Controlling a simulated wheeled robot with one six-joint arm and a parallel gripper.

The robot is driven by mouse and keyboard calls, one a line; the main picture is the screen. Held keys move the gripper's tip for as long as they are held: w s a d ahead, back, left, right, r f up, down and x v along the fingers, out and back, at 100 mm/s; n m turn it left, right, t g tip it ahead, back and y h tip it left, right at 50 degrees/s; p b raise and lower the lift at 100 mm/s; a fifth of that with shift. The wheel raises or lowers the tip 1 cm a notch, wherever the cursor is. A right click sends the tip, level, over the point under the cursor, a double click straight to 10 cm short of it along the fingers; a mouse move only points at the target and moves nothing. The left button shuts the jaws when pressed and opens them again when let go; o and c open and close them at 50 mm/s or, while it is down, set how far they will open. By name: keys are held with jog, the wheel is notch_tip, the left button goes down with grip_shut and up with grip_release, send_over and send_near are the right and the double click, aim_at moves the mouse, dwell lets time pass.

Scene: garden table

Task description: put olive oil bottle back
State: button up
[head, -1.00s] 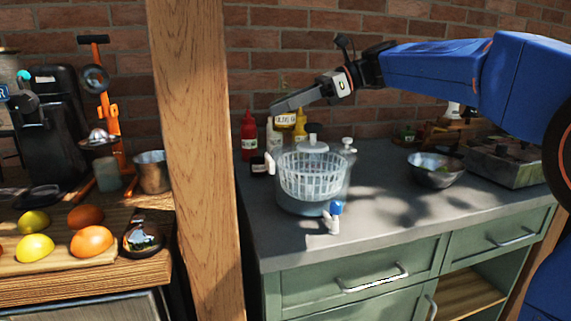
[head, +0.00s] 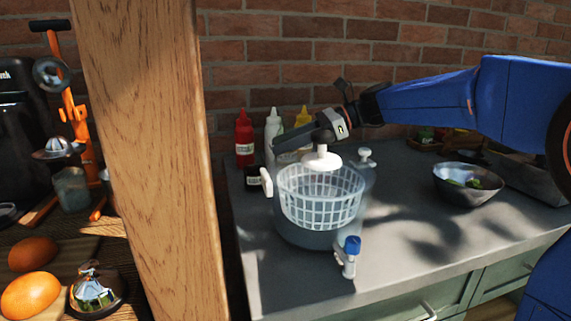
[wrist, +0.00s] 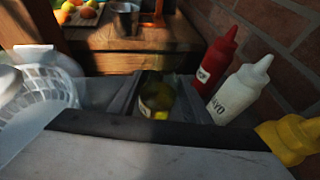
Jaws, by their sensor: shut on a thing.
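The olive oil bottle (wrist: 156,98) shows in the wrist view as a dark yellow-green, translucent container with a pale label, held between the two grey fingers. My gripper (head: 295,138) is shut on it. In the head view my gripper reaches left over the back of the counter, behind the salad spinner's white knob and in front of the squeeze bottles.
Red (head: 244,138), white (head: 273,130) and yellow (head: 303,117) squeeze bottles stand by the brick wall. A small dark jar (head: 254,177) stands left. The salad spinner (head: 318,228) is close in front. A metal bowl (head: 468,188) sits right; counter between is clear. A wooden post (head: 150,150) stands left.

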jog(key=shift+f, duration=2.4)
jog(key=shift+f, duration=0.15)
jog(key=o, duration=1.3)
jog(key=shift+c, duration=0.2)
jog(key=shift+d+r, duration=0.2)
jog(key=shift+r, duration=0.05)
jog(key=v, duration=1.1)
jog(key=shift+d, duration=0.3)
